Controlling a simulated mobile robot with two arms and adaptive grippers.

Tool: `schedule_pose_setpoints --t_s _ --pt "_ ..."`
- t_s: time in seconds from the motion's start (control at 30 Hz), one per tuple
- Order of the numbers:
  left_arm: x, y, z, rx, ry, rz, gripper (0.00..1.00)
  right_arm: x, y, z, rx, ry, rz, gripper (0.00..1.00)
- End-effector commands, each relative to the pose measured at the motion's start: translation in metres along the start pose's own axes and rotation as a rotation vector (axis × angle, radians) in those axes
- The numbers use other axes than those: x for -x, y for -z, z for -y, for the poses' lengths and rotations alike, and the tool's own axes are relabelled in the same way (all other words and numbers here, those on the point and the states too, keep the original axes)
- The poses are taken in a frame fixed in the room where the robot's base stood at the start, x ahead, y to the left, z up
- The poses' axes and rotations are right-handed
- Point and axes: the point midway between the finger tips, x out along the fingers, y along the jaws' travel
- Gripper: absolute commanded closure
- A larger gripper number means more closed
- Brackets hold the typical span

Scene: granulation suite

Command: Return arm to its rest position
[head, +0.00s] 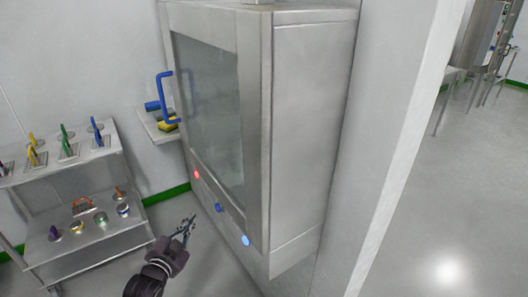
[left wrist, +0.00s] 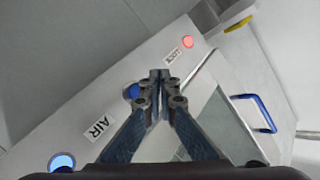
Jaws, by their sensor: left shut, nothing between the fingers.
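My left gripper (head: 188,224) is in the lower middle of the head view, in front of the steel cabinet's lower front panel. In the left wrist view its two fingers (left wrist: 160,76) meet at the tips, with nothing between them. The fingertips overlap the blue knob (left wrist: 131,91) in that view; whether they touch it I cannot tell. In the head view the gripper is left of the blue knob (head: 218,207) and looks apart from it. My right gripper is in neither view.
The steel cabinet (head: 297,130) has a glass door with a blue handle (head: 163,97), a red light (head: 196,174) and a blue light (head: 246,240). A steel rack (head: 120,248) with coloured-handled tools stands at left. A white wall edge (head: 400,130) is at right; open floor (head: 480,200) lies beyond.

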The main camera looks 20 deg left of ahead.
Motion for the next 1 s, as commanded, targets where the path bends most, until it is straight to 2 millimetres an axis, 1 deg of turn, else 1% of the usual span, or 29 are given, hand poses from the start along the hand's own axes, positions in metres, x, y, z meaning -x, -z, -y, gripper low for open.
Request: schedule_pose_setpoints --t_s 0.07,0.17,0.27,0.3,0.33,0.37,0.4,0.47,0.5,0.57,0.6,0.67,0.7,0.77,0.8,0.87,0.9,0.97,1.0 --pt "0.0 -0.003 -0.003 0.003 -0.004 0.006 1.0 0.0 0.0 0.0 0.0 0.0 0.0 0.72" --pt "0.002 -0.022 -0.018 0.02 -0.027 0.044 1.0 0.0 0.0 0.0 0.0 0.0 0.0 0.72" --pt "0.009 -0.063 -0.053 0.057 -0.076 0.125 1.0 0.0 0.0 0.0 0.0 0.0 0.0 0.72" --pt "0.015 -0.084 -0.072 0.076 -0.102 0.168 1.0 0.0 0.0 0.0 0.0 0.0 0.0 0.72" --pt "0.02 -0.1 -0.086 0.089 -0.122 0.202 1.0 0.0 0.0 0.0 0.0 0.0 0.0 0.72" --pt "0.026 -0.117 -0.102 0.105 -0.143 0.238 1.0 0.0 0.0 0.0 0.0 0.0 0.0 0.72" --pt "0.036 -0.138 -0.122 0.124 -0.171 0.285 1.0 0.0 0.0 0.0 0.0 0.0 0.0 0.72" --pt "0.053 -0.169 -0.153 0.151 -0.211 0.356 1.0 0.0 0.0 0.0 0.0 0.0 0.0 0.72" --pt "0.066 -0.189 -0.173 0.167 -0.237 0.403 1.0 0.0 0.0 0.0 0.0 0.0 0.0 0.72" --pt "0.089 -0.216 -0.203 0.192 -0.276 0.474 1.0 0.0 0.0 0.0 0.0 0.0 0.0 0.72" --pt "0.105 -0.234 -0.223 0.206 -0.302 0.522 1.0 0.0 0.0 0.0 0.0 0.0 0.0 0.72" --pt "0.132 -0.259 -0.251 0.226 -0.34 0.593 1.0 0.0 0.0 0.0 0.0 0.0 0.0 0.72" --pt "0.151 -0.274 -0.27 0.238 -0.365 0.64 1.0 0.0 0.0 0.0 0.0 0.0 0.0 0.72" --pt "0.183 -0.296 -0.296 0.255 -0.4 0.712 1.0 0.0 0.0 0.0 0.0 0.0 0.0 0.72" --pt "0.205 -0.309 -0.313 0.265 -0.425 0.76 1.0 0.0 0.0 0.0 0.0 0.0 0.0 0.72" --pt "0.24 -0.328 -0.337 0.277 -0.46 0.832 1.0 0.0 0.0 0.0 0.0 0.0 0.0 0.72" --pt "0.264 -0.339 -0.352 0.284 -0.483 0.881 1.0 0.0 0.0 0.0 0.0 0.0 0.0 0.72" --pt "0.3 -0.353 -0.372 0.292 -0.514 0.95 1.0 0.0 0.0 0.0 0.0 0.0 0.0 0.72" --pt "0.323 -0.361 -0.383 0.295 -0.534 0.992 1.0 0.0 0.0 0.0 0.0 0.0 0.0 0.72"
